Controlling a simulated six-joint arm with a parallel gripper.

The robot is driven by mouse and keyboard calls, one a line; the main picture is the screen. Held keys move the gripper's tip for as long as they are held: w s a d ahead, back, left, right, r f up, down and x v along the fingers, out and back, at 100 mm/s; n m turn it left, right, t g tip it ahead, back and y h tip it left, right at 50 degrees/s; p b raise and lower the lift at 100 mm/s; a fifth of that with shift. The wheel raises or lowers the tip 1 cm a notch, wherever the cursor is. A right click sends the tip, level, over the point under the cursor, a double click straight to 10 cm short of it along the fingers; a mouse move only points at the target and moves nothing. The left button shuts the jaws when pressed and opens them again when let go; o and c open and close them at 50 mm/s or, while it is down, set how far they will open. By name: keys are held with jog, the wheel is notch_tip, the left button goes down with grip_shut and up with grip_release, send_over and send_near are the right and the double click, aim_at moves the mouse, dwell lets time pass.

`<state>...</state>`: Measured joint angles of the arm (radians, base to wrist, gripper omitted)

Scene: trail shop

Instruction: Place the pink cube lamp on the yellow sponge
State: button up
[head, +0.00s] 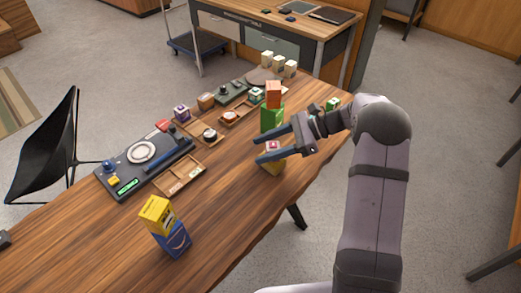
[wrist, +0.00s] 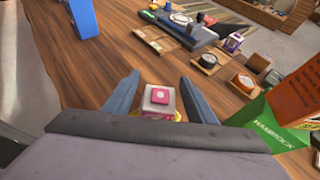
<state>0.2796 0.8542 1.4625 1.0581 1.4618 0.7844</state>
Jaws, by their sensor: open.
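The pink cube lamp (head: 273,146) is a small pale cube with a pink top panel. In the head view it sits on a yellow block, which looks like the yellow sponge (head: 274,168), near the table's right edge. In the wrist view the lamp (wrist: 158,99) stands upright between my fingers, with a little yellow showing beneath it. My gripper (head: 262,150) is open, with one finger on each side of the lamp. The wrist view shows gaps beside it (wrist: 160,78). The gripper body hides most of the sponge there.
A green box (head: 271,119) with an orange box (head: 273,94) on it stands close behind my gripper. A yellow box (head: 157,215) on a blue box (head: 174,241) stands at the front left. Wooden trays (head: 180,176) and a dark console (head: 128,165) lie left. The front middle tabletop is clear.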

jog(key=b+v, duration=0.1)
jog(key=v, duration=0.9)
jog(key=shift+d, duration=0.2)
jog(key=s+n+h+p, duration=0.9)
jog(key=s+n, duration=0.9)
jog(key=s, duration=0.7)
jog(key=h, duration=0.3)
jog(key=shift+s+a+r+h+p, duration=0.15)
jog(key=shift+s+a+h+p, duration=0.05)
jog(key=shift+h+p, duration=0.2)
